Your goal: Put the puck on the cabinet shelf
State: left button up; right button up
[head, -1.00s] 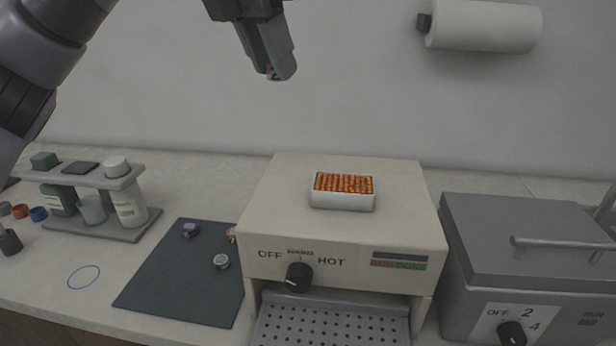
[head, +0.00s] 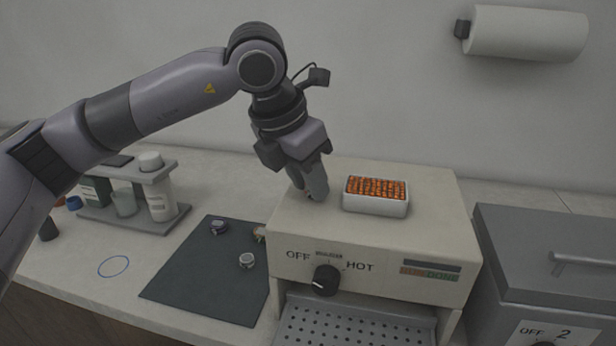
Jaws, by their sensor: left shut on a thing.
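My left gripper (head: 309,194) is shut, fingers pointing down, at the left of the beige cabinet's (head: 430,228) top. The cabinet has a front knob between OFF and HOT. Below the front panel is a perforated metal shelf (head: 350,331), partly cut off by the picture's lower edge. My right gripper is not in view.
A white tray of orange pieces (head: 376,206) sits on the cabinet top, just right of the gripper. A dark mat (head: 205,283) with small items lies left. A bottle rack (head: 176,220) stands farther left. A grey lidded machine (head: 530,255) stands right.

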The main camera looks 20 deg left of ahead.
pick_arm(q)
jog(key=shift+f, duration=0.2)
jog(key=o, duration=1)
jog(key=shift+o, duration=0.2)
jog(key=shift+r, duration=0.1)
